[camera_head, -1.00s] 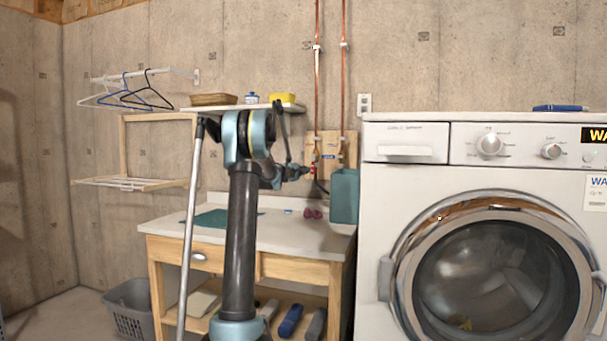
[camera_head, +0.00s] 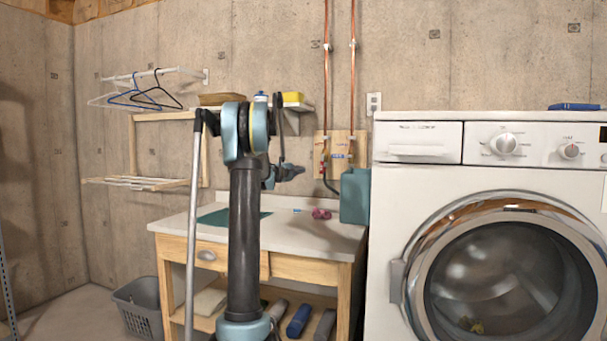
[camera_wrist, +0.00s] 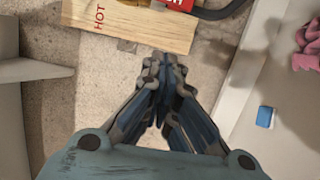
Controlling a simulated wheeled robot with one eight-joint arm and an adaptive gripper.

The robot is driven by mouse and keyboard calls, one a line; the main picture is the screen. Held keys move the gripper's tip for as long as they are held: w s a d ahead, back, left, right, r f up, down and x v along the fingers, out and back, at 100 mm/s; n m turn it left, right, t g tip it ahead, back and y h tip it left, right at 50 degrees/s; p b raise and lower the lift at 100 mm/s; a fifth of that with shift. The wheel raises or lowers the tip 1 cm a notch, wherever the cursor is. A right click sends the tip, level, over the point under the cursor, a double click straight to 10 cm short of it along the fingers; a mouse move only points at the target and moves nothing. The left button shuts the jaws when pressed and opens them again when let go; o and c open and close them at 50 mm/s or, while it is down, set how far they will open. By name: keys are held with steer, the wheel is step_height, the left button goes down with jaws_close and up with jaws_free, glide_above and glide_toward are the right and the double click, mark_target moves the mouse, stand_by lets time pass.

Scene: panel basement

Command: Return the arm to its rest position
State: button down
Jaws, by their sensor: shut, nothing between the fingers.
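My gripper (camera_head: 290,172) is at the end of my folded arm, in front of the wooden valve panel and above the table in the head view. In the wrist view my gripper (camera_wrist: 163,75) has its dark fingers brought together, with nothing between them. My arm stands upright in the middle of the head view and hides part of the table and wall shelf.
A wooden table (camera_head: 305,232) holds a pink item (camera_head: 321,214) and a teal container (camera_head: 355,196). A washing machine (camera_head: 415,190) stands at right. A wall shelf (camera_head: 293,108), drying rack (camera_head: 130,182), hangers (camera_head: 155,98) and a grey basket (camera_head: 138,305) are around. A metal pole (camera_head: 193,230) stands beside my arm.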

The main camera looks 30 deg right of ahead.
steer(key=shift+v, duration=2.35)
